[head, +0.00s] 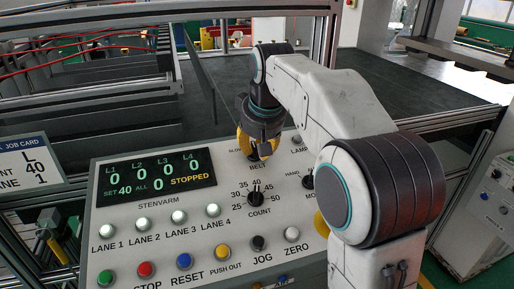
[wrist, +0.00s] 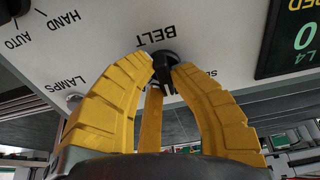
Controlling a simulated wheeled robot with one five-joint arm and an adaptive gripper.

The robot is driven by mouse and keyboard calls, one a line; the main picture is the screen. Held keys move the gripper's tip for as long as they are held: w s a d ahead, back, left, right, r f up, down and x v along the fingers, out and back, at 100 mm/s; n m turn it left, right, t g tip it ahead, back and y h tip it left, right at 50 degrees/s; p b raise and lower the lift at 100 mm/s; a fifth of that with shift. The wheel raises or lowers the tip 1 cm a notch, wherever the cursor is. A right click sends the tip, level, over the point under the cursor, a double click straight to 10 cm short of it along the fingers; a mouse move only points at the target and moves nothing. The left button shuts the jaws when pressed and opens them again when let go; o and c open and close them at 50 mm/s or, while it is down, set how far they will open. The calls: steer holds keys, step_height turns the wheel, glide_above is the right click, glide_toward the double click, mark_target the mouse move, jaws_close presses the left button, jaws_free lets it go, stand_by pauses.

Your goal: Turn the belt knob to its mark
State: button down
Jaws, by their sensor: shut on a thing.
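The black belt knob (wrist: 166,60) is on the panel above its BELT label, which reads upside down in the wrist view. My gripper (wrist: 168,66) has its yellow fingers on either side of the knob and is shut on it. In the head view my gripper (head: 257,152) comes down at the panel's upper edge and hides most of the knob. Part of a SLOW label shows to its left there. The knob's other marks and exactly where its pointer stands are hidden by the fingers.
The panel (head: 140,206) also bears a COUNT knob (head: 255,197), a MODE knob (head: 308,181), a display (head: 155,182) reading STOPPED, white lane buttons and a coloured button row. The LAMPS switch (wrist: 74,101) is close beside my gripper. A job card (head: 25,165) stands left.

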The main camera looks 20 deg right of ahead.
steer(key=shift+m, duration=0.7)
steer(key=c, duration=1.1)
jaws_free()
steer(key=shift+r, duration=0.1)
steer(key=v, duration=1.1)
steer(key=shift+s+r, duration=0.15)
steer(key=shift+r, duration=0.2)
